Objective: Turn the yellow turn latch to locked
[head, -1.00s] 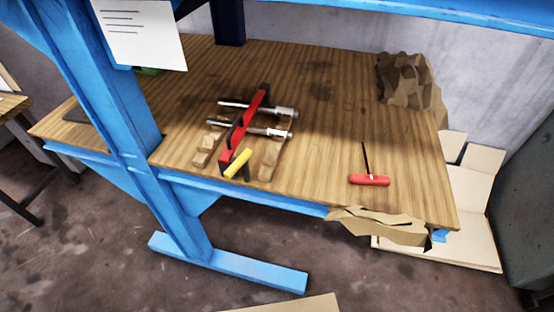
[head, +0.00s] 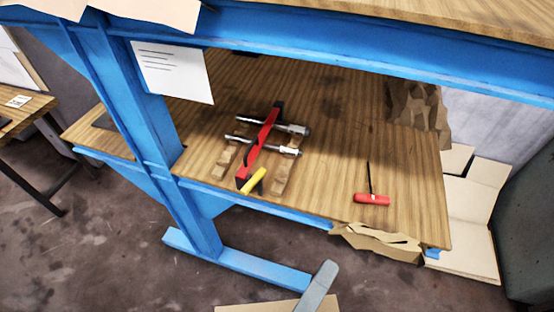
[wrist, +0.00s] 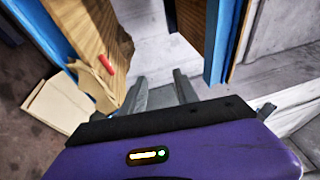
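The yellow turn latch (head: 254,181) is a short bar at the near end of a long red bar (head: 262,143) on the wooden workbench (head: 330,160). It lies at a slant, its upper end to the right. Two metal rods (head: 270,148) cross the red bar, and wooden blocks (head: 223,164) support the assembly. The latch does not show in the wrist view. My gripper (wrist: 160,88) is open and empty in the wrist view, its two grey fingers apart, well away from the latch.
A red-handled tool (head: 372,199) lies to the right on the bench, above torn cardboard (head: 375,242) at its front edge. A blue post (head: 150,130) stands left of the latch. A blue upper beam (head: 340,48) spans above. Crumpled brown paper (head: 420,108) sits at the back right.

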